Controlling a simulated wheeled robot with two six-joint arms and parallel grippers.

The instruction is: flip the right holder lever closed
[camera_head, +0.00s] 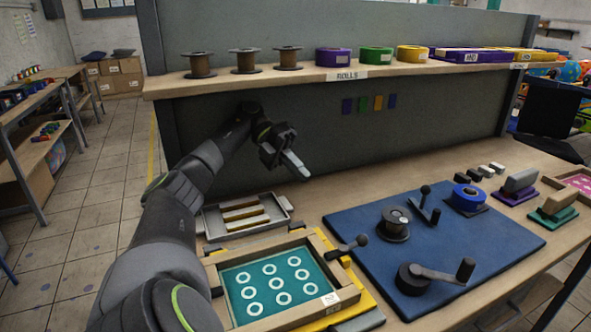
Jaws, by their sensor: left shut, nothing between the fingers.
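A wooden print frame (345,300) with a teal screen of white rings lies at the front of the bench. A dark lever (343,249) with a round black knob is at the frame's right side, its knob end pointing up and away to the right. A small dark part at the frame's left edge is mostly hidden by my left arm. My left gripper (297,169) is shut and empty, held in the air behind the frame and above the grey tray, apart from the lever. My right gripper is not in view.
A grey tray (205,222) with wooden bars sits behind the frame. A shelf (222,85) holds several rolls above.

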